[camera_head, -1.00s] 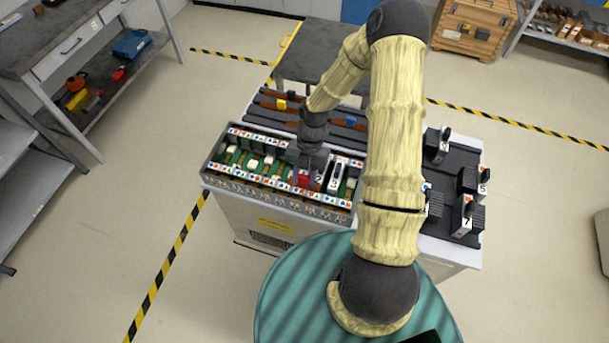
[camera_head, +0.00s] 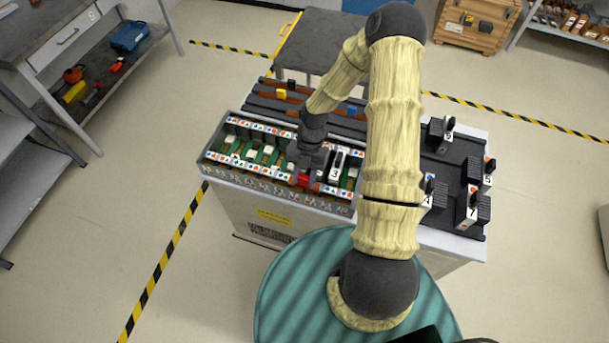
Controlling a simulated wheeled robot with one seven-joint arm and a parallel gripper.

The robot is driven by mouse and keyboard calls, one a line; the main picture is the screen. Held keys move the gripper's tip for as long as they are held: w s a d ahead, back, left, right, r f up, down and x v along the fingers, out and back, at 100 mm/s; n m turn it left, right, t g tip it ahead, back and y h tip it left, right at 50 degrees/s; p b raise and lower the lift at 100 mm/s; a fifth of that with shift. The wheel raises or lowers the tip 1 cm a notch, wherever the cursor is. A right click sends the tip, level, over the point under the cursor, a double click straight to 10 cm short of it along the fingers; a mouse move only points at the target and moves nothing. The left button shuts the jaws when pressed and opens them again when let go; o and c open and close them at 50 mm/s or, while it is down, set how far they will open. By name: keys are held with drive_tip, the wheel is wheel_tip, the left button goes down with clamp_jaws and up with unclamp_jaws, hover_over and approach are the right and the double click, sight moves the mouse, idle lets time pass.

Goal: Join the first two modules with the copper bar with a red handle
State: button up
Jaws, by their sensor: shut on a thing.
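My gripper (camera_head: 304,172) points down over the open slotted rack (camera_head: 228,172), shut on the red handle (camera_head: 303,180) at the front row. The copper of its bar is hidden under the gripper, so I cannot tell whether it touches any module. A white module marked 3 (camera_head: 336,168) stands upright in the rack just right of the gripper. Another module beside it is mostly hidden behind the gripper.
Behind the rack, dark trays hold copper bars with yellow (camera_head: 281,94), black (camera_head: 291,84) and blue (camera_head: 350,111) handles. Several numbered modules, including 7 (camera_head: 468,212), stand on the dark board (camera_head: 452,160) at right. The rack's left slots hold no tall modules.

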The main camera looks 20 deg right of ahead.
drive_tip(key=shift+f+b, duration=0.7)
drive_tip(key=shift+f, duration=0.6)
drive_tip(key=shift+f, duration=0.15)
drive_tip(key=o, duration=1.1)
drive_tip(key=b+v, duration=0.3)
drive_tip(key=v, duration=1.4)
drive_tip(key=shift+r, duration=0.25)
drive_tip(key=shift+s+a, duration=0.1)
